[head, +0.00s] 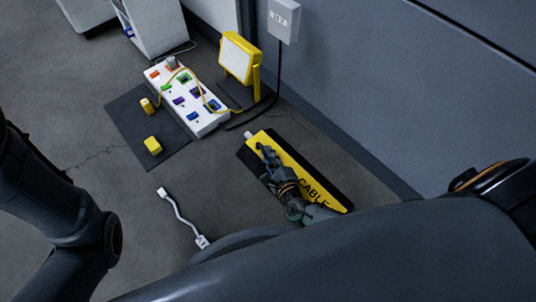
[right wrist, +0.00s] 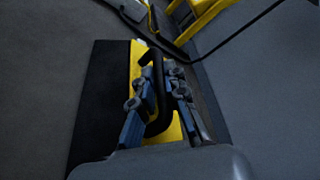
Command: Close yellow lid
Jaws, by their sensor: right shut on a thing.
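The yellow lid (head: 300,175), marked CABLE, lies lengthwise along a black base (head: 335,190) with sloping sides, on the floor near the wall. In the head view it looks about level with the base; I cannot tell if it is fully down. My right gripper (head: 268,158) is over the lid's far half. In the right wrist view, the right gripper (right wrist: 161,75) is shut on a black handle (right wrist: 152,58) that rises from the yellow lid (right wrist: 136,60). Its fingers hide part of the handle and lid. My left gripper is out of view; only its arm shows.
A yellow lamp (head: 238,58) stands beyond the lid. A white cable (head: 178,212) lies on the floor. The wall (head: 400,110) bounds the right.

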